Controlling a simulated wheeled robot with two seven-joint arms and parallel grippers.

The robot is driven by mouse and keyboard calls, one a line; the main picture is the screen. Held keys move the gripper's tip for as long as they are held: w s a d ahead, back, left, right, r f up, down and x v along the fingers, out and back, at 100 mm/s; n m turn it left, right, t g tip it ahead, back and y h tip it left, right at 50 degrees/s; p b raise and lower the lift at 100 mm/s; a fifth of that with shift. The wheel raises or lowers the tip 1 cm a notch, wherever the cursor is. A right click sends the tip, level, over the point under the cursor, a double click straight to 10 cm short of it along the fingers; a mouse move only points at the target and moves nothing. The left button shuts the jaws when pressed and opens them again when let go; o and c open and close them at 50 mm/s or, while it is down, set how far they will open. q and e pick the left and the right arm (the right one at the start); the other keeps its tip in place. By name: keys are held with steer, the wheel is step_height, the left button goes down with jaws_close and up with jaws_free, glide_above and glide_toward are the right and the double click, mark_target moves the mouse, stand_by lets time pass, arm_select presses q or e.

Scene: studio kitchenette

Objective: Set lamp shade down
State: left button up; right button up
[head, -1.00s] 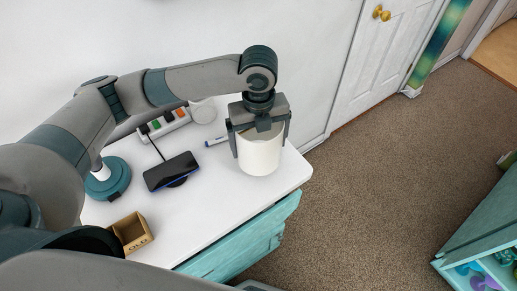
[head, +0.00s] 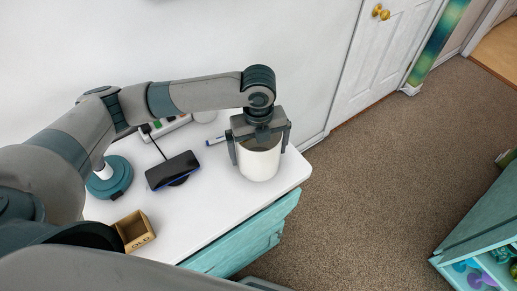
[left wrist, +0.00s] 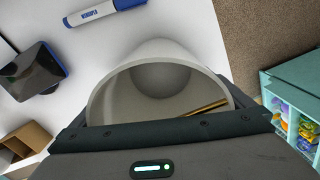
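The white cylindrical lamp shade (head: 260,163) is upright at the right end of the white tabletop. My left gripper (head: 259,155) comes down over it from above, with one finger on each side of its wall, and appears shut on it. In the left wrist view I look into the open top of the shade (left wrist: 162,58), whose rim is partly hidden by the gripper body. I cannot tell whether its bottom touches the tabletop (head: 215,205). My right gripper is not in view.
A blue-and-white marker (left wrist: 105,12) lies behind the shade. A phone on a stand (head: 173,170), a teal round base (head: 110,178), a power strip (head: 170,124) and an open wooden box (head: 135,232) stand to the left. The table's front and right edges are close to the shade.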

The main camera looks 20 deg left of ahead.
arm_select(q)
steer(key=shift+r, duration=0.1)
step_height(320, 180, up, 11)
steer(key=b, duration=0.3)
steer(key=shift+r, duration=0.5)
steer(key=shift+r, duration=0.1)
